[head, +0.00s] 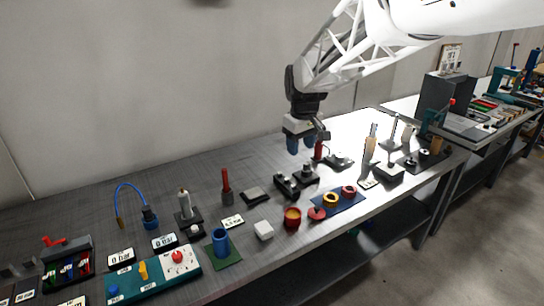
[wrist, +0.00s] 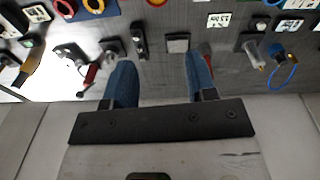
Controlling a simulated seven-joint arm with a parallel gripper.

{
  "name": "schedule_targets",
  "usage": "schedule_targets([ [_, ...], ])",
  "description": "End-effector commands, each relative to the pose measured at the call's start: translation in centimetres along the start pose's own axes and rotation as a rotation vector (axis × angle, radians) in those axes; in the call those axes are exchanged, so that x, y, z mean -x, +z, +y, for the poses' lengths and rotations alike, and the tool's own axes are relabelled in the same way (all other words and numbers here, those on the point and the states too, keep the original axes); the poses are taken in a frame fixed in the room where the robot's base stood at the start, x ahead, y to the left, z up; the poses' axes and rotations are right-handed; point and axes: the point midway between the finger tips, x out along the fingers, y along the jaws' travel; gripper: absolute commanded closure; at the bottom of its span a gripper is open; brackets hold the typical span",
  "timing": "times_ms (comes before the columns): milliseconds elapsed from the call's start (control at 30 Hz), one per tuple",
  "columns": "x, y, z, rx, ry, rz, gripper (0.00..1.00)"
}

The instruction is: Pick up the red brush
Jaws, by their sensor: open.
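A slim red upright piece with a dark lower part, which looks like the red brush (head: 226,182), stands on the bench left of my gripper in the head view. In the wrist view the red brush (wrist: 206,48) shows beside the right finger, which partly hides it. My gripper (head: 301,145) is above the back of the bench, to the right of the brush, with its blue fingers pointing down. In the wrist view my gripper (wrist: 160,72) has its fingers wide apart and nothing between them.
A dark square block (head: 255,195) lies right of the brush. A clamp-like device (wrist: 70,52) with a red handle (wrist: 90,76) is near the left finger in the wrist view. A red cup (head: 292,219) and a blue mat (head: 345,203) with rings sit nearer the front edge.

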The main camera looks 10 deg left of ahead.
Motion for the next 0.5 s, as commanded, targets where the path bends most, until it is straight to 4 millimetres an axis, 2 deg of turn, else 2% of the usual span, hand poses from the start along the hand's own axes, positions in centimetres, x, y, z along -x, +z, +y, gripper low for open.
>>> schedule_targets([
  [33,-0.8,-1.7,-0.4,0.027,-0.004,-0.005,0.48],
  [100,-1.8,-3.8,-0.8,0.064,-0.009,-0.010,0.48],
  [500,-7.9,-15.2,-4.9,0.275,-0.033,-0.037,0.48],
])
